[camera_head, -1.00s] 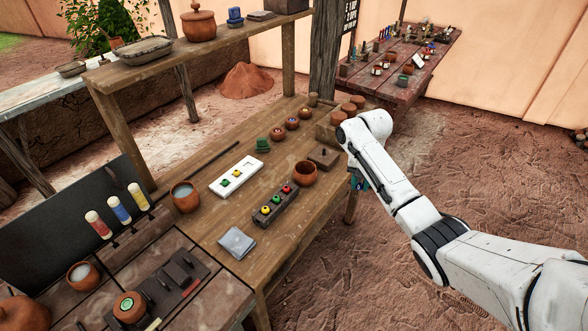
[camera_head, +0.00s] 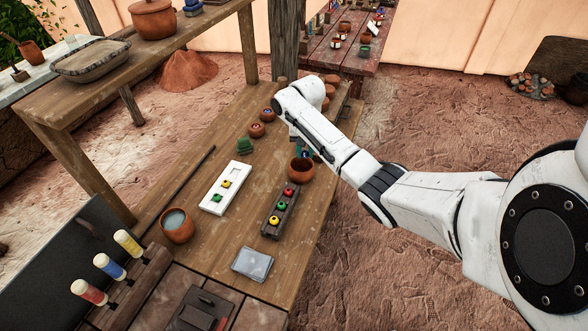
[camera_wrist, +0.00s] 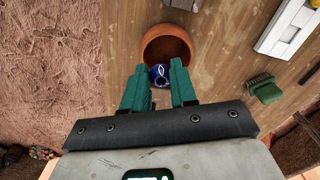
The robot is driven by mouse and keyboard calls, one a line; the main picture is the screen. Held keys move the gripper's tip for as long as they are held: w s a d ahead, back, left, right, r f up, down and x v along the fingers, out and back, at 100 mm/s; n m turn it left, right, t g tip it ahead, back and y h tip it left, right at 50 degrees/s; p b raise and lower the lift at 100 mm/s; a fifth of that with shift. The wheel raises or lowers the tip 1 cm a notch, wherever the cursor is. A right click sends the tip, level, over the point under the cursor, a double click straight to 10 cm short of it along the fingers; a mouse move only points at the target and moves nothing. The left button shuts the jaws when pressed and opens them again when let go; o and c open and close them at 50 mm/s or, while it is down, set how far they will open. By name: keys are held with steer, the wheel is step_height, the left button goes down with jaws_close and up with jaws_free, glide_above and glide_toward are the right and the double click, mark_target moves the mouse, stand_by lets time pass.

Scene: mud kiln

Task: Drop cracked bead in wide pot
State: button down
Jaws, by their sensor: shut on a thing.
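My gripper (camera_wrist: 155,88) has teal-green fingers, shut on a small blue bead (camera_wrist: 158,74) with a pale mark across it. Whether that mark is a crack is too small to tell. The round terracotta pot (camera_wrist: 166,36) lies just beyond the fingertips in the wrist view, its open mouth behind the bead. In the head view the pot (camera_head: 301,170) stands on the wooden bench, and my gripper (camera_head: 301,153) is at its far rim, partly hidden by my arm. The bead is hidden in the head view.
A dark holder (camera_head: 270,223) with red, green and yellow beads stands just in front of the pot. A white tray (camera_head: 213,202) with yellow and green beads lies to its left. A green brush (camera_head: 245,146) and small lidded pots (camera_head: 257,130) are farther back.

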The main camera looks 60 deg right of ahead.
step_height(320, 180, down, 4)
steer(key=shift+r+b, duration=0.25)
steer(key=shift+b, duration=0.5)
steer(key=shift+f+b, duration=0.75)
steer(key=shift+b, duration=0.15)
steer(key=c, duration=0.8)
jaws_free()
step_height(320, 180, up, 11)
steer(key=shift+f+b, duration=0.1)
steer(key=shift+b, duration=0.4)
